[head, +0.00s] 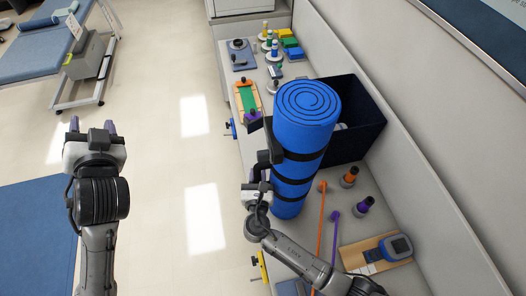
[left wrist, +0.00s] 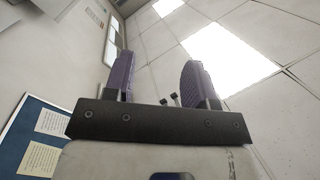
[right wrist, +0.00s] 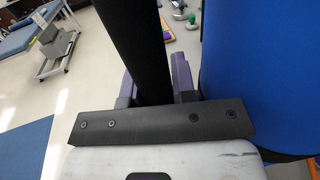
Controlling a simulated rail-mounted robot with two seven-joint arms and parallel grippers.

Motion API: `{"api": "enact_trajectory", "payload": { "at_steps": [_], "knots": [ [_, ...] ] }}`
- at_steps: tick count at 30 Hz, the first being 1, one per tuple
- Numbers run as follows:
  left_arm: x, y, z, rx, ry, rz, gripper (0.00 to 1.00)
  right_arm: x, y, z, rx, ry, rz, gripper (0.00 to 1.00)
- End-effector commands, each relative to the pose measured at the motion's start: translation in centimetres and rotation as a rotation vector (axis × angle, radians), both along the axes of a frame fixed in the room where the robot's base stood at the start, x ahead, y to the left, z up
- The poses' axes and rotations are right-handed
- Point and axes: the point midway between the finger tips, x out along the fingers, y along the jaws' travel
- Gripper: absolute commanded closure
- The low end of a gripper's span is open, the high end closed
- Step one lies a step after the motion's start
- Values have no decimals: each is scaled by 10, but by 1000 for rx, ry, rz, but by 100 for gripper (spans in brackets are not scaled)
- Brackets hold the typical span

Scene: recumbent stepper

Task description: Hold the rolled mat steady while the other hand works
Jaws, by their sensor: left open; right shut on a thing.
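The blue rolled mat (head: 303,130) stands upright on the counter, its spiral end up, with black bands around it. It fills the right side of the right wrist view (right wrist: 262,70). My right gripper (head: 260,178) is at the mat's left side. It is shut on a black strap (right wrist: 134,45) that runs between its fingers, beside the mat. The strap's far end is out of the right wrist view. My left gripper (head: 92,128) is open and empty, out over the floor at left. Its spread purple fingers show in the left wrist view (left wrist: 158,82), with nothing between them.
A dark bin (head: 365,115) stands right behind the mat. Orange and purple sticks (head: 321,225) and a blue device (head: 396,247) lie on the near counter. Pegs and blocks (head: 283,40) sit at the far end.

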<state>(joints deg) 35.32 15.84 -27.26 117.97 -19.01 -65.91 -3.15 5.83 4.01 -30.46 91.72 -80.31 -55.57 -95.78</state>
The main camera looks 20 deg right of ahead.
Motion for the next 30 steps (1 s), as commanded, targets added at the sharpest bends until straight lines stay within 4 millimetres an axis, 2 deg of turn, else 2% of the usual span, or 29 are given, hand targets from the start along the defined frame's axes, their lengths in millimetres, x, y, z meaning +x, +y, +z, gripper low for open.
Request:
{"api": "enact_trajectory", "payload": {
  "at_steps": [1, 4, 7, 10, 15, 20, 24, 30],
  "knots": [
    [11, -6, 14, 78, -78, -17, 49, 0, 0, 0, -1, 0, -1, 100],
    [25, -22, 34, 237, -223, -58, 49, 0, 0, 0, -1, 0, -1, 100],
    [33, -41, 42, 401, -352, -111, 49, 0, 0, 0, -1, 0, -1, 100],
    [36, -62, 38, 569, -464, -173, 49, 0, 0, 0, -1, 0, -1, 100],
    [32, -99, 21, 849, -656, -297, 49, 0, 0, 0, -1, 0, -1, 100],
    [19, -133, -2, 1094, -852, -428, 49, 0, 0, 0, -1, 0, -1, 100],
    [1, -156, -26, 1289, -1042, -544, 49, 0, 0, 0, -1, 0, -1, 100],
    [-33, -175, -59, 1512, -1345, -699, 49, 0, 0, 0, -1, 0, -1, 100]
  ]
}}
